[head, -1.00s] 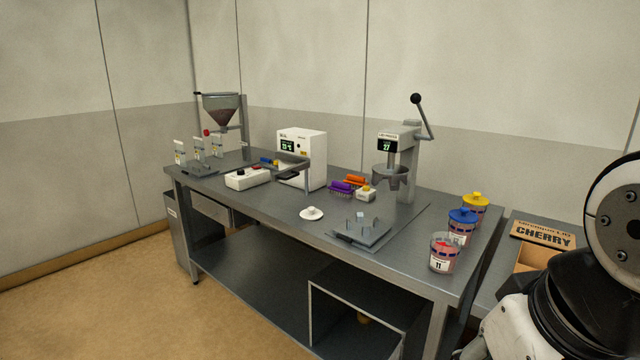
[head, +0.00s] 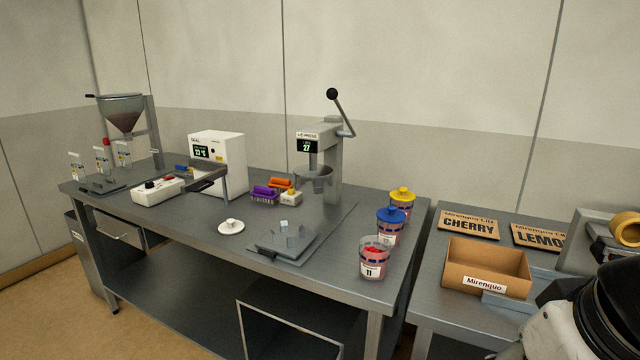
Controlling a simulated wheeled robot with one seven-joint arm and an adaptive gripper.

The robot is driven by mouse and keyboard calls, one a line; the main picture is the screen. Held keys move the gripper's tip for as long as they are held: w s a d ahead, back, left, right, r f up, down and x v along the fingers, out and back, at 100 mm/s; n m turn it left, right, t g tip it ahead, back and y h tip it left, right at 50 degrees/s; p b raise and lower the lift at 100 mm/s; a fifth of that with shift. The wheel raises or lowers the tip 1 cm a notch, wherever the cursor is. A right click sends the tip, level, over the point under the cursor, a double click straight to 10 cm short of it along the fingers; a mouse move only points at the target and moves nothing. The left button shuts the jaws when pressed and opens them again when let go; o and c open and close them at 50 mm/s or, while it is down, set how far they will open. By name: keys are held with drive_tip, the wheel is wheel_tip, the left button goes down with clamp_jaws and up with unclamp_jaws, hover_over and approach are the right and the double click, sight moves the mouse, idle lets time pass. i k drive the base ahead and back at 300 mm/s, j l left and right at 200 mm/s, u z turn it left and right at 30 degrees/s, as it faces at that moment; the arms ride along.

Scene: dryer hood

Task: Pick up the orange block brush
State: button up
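The orange block brush (head: 280,183) lies on the grey metal table (head: 200,232), right behind a purple brush (head: 265,194) and left of the press. Its lower part is partly hidden by the purple brush and a small white box with a yellow button (head: 291,196). My gripper is not in view. Only part of my arm shows at the lower right, well apart from the brush.
Near the brush stand a press with a lever (head: 326,160), a white oven-like box (head: 218,160) and a white lid (head: 231,227). Several jars (head: 375,260) line the table's right end. A second table holds a cardboard box (head: 487,265). The front table edge is mostly clear.

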sight(279, 185)
drive_tip(key=i+j+z, duration=0.15)
drive_tip(key=j, duration=0.2)
drive_tip(key=i+j+z, duration=0.2)
drive_tip(key=j, duration=0.15)
drive_tip(key=j+z, duration=0.15)
drive_tip(key=j, duration=0.2)
drive_tip(key=i+j+z, duration=0.15)
drive_tip(key=j, duration=0.25)
drive_tip(key=i+j, duration=0.1)
drive_tip(key=j, duration=0.45)
drive_tip(key=i+j, duration=0.15)
drive_tip(key=j, duration=0.45)
drive_tip(key=i+j+z, duration=0.1)
drive_tip(key=j, duration=0.45)
drive_tip(key=i+j, duration=0.1)
drive_tip(key=j, duration=0.5)
drive_tip(key=i+j+z, duration=0.1)
drive_tip(key=j, duration=0.45)
drive_tip(key=i+j, duration=0.1)
drive_tip(key=j, duration=0.5)
